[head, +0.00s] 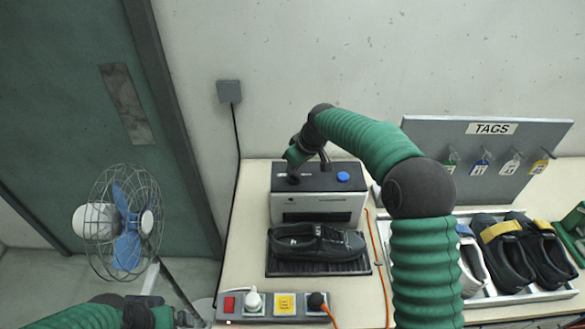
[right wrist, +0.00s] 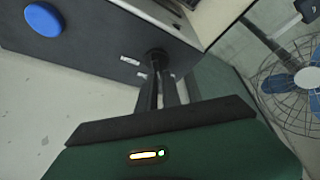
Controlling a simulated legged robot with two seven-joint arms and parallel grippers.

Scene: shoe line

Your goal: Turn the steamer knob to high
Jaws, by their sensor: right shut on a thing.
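The steamer (head: 312,207) is a pale box with a dark top, standing against the wall on the bench; its dark top also fills the upper part of the right wrist view (right wrist: 95,40). The black knob (right wrist: 157,56) is on that top, with small white labels beside it too small to read. My right gripper (head: 293,175) comes down on the left of the steamer's top and is shut on the knob; its fingers show in the right wrist view (right wrist: 158,90). They hide part of the knob and its setting. My left gripper (head: 155,314) is low at the left, partly cut off, its jaws unclear.
A blue button (head: 343,176) is on the steamer's top right. A black shoe (head: 315,242) lies on a dark mat before it. A power strip (head: 272,306), an orange cable, a tray of shoes (head: 545,295) and a TAGS board (head: 430,135) are around. A caged fan (head: 125,220) stands left.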

